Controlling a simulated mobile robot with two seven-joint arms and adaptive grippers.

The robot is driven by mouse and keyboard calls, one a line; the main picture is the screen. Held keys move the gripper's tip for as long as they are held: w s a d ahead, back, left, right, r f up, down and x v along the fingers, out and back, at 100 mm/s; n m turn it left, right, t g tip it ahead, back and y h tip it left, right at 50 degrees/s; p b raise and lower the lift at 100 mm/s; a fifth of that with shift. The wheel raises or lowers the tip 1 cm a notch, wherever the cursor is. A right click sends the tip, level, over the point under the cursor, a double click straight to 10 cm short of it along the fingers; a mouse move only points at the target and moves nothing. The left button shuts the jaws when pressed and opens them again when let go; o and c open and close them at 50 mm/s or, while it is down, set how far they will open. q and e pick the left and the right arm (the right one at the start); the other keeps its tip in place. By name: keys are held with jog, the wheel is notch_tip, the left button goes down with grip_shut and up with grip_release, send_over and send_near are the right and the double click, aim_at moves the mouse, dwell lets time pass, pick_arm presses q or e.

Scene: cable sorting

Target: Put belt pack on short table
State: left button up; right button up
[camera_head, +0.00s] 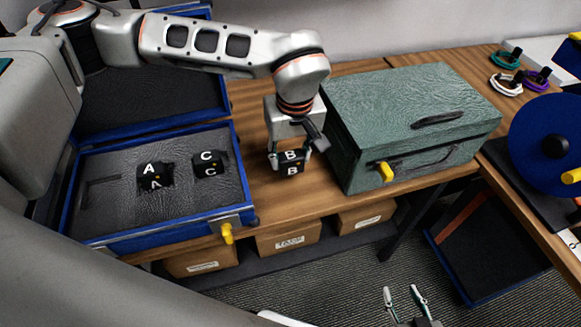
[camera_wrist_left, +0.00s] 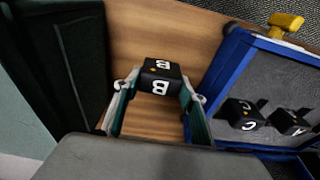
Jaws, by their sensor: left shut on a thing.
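A black belt pack marked B (camera_head: 290,168) is between the fingers of my left gripper (camera_head: 288,155), over the wooden table (camera_head: 262,200) between the blue case and the green case. In the left wrist view the pack (camera_wrist_left: 160,77) sits between the fingertips of my left gripper (camera_wrist_left: 158,92), which is shut on it. I cannot tell whether the pack touches the table. Belt packs A (camera_head: 153,177) and C (camera_head: 210,164) lie in the foam of the open blue case (camera_head: 150,237). My right gripper (camera_head: 402,292) is open and empty at the bottom, over the floor.
A closed green case (camera_head: 365,115) with a yellow latch stands close to the right of my left gripper. Cardboard boxes (camera_head: 288,240) sit on a shelf below. Another wooden table at right holds a blue reel (camera_head: 535,125) and coiled cables (camera_head: 506,84).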

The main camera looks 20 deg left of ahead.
aim_at(291, 170)
pick_arm(q)
jog(key=shift+f, duration=2.45)
jog(key=shift+f, duration=0.1)
jog(key=o, duration=1.2)
jog(key=r, duration=0.4)
jog(key=s+r, duration=0.1)
jog(key=r, duration=0.3)
jog(key=d+r, duration=0.1)
jog(key=r, duration=0.3)
jog(key=shift+s+r, duration=0.1)
jog(key=shift+s, duration=0.15)
